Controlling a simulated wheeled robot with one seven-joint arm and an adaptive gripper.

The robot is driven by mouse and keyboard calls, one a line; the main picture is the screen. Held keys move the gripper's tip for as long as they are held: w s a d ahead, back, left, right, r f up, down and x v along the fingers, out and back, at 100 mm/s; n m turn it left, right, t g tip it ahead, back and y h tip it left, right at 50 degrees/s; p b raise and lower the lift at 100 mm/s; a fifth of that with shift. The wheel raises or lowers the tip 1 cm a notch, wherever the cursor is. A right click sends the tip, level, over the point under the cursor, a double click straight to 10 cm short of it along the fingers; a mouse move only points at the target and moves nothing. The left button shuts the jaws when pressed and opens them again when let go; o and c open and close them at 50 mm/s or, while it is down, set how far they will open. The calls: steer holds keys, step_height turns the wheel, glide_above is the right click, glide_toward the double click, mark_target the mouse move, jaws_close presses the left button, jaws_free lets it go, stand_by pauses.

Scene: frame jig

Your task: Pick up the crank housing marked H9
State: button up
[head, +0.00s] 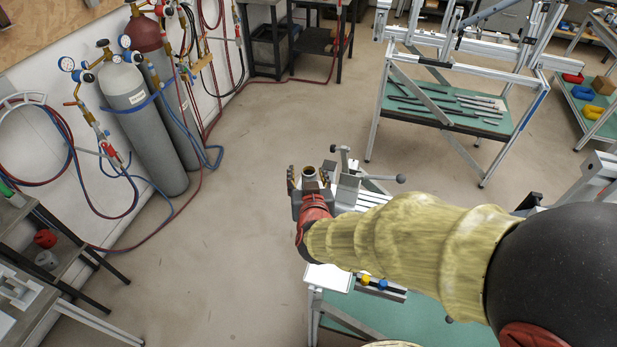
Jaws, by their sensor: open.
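My gripper (309,182) is at the end of my yellow-sleeved arm, above the near work table. Its two dark fingers are spread apart. A small grey part with a round, dark-ringed opening (309,171) shows between the fingers; I cannot tell whether they touch it. It may be a crank housing, but no H9 mark can be read on it. My arm hides much of the table around it.
The near table (352,322) has a green lower shelf and carries clamps and a lever with a ball knob (400,179). A frame stand (447,118) holds metal bars behind. Gas cylinders (145,125) stand left. The floor (235,240) between is clear.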

mark_target(308, 172)
steer(key=x, duration=0.4)
steer(key=shift+w+d+f+b, duration=0.1)
steer(key=shift+w+b, duration=0.25)
steer(key=shift+b, duration=0.05)
steer(key=shift+c, duration=0.3)
steer(key=c, duration=1.1)
jaws_close()
